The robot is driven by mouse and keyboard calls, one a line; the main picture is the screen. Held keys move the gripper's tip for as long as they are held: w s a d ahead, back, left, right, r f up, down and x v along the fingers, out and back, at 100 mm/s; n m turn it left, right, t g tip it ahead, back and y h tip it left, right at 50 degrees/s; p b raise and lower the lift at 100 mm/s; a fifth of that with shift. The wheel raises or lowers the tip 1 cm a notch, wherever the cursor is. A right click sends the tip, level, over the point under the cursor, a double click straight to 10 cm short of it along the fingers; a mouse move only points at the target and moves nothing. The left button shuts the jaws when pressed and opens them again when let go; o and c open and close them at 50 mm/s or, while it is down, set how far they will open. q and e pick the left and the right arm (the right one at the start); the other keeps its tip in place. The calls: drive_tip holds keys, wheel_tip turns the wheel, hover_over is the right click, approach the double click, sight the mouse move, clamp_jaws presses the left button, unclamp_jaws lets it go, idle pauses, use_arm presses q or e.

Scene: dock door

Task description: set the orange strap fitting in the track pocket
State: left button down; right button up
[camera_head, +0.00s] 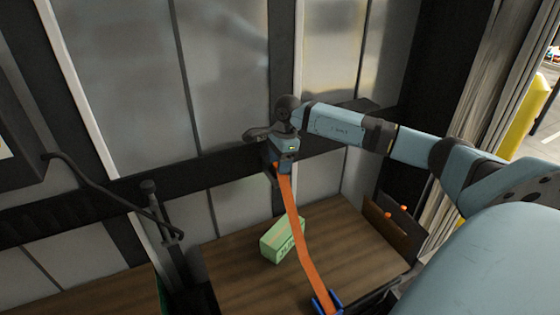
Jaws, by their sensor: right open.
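The orange strap (299,228) runs from a blue buckle (327,301) at the bottom of the head view up to the dark horizontal track (215,172) on the wall. Its upper end is just below my right gripper (277,165); the fitting there is mostly hidden by the gripper. My right gripper is open, in front of the track. I cannot tell whether the fitting sits in a pocket; the pocket is hidden behind the hand. My left gripper is not in view.
A green box (284,240) stands on the brown wooden floor (240,283), left of the strap. A brown board with orange knobs (391,226) is at the right. A dark upright post (162,225) with a hose stands at the left. Pale wall panels (225,70) rise behind.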

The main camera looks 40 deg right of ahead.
drive_tip(key=shift+w+r+p, duration=0.15)
drive_tip(key=shift+r+p, duration=0.35)
drive_tip(key=shift+r, duration=0.25)
wheel_tip(320, 180, up, 10)
drive_tip(key=d+r+b, duration=0.1)
drive_tip(key=d+b, duration=0.1)
drive_tip(key=s+a+f+m+t+y, duration=0.15)
drive_tip(key=a+f+m+y, duration=0.3)
drive_tip(key=a, duration=0.65)
drive_tip(key=s+a+f+m+t+y, duration=0.1)
drive_tip(key=s+a+f+m+y, duration=0.25)
drive_tip(key=a+y, duration=0.45)
drive_tip(key=s+a+f+m+t+y, duration=0.1)
drive_tip(key=a+f+m+t+y, duration=0.3)
drive_tip(key=a, duration=0.9)
drive_tip(key=s+f+m+t+h, duration=0.2)
drive_tip(key=s+f+m+h, duration=0.5)
drive_tip(key=m, duration=1)
drive_tip(key=s+f+m+t+h, duration=0.2)
drive_tip(key=s+f+m+h, duration=0.6)
drive_tip(key=s+f+m, duration=0.5)
wheel_tip(320, 180, down, 4)
drive_tip(key=m, duration=0.5)
